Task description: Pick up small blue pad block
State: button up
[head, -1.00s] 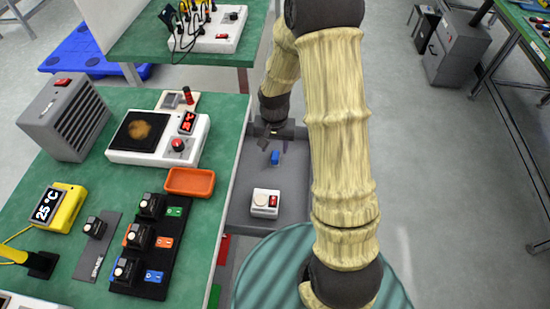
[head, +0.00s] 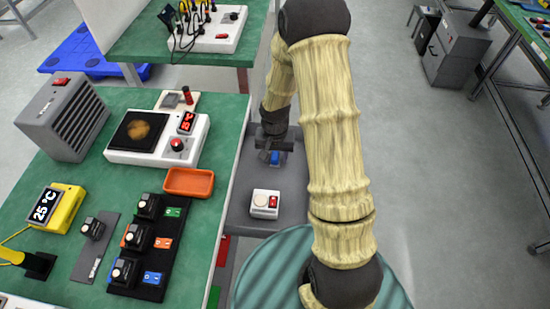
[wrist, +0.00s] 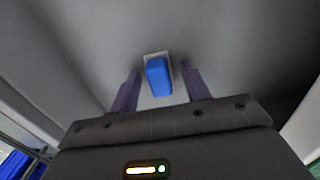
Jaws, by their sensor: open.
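The small blue pad block (head: 275,157) sits on the grey tray surface (head: 240,202) beside the green table. In the wrist view the blue block (wrist: 158,77) lies between and slightly beyond my two fingertips, with a pale patch around its far end. My gripper (head: 273,151) is over the block in the head view and partly hides it. In the wrist view my gripper (wrist: 162,77) is open, one finger on each side of the block, with gaps visible on both sides. I cannot tell the exact height of the fingers above the surface.
A white device with a red switch (head: 265,203) stands on the same grey surface, nearer to me. An orange tray (head: 189,182), a hot plate (head: 157,137) and a black rack of modules (head: 150,245) stand on the green table to the left.

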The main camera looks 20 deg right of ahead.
aim_at(275, 155)
jog(key=c, duration=0.9)
notch_tip(275, 155, up, 10)
jog(key=shift+p, duration=0.85)
jog(key=o, duration=0.4)
jog(key=c, duration=0.3)
jog(key=shift+c, duration=0.3)
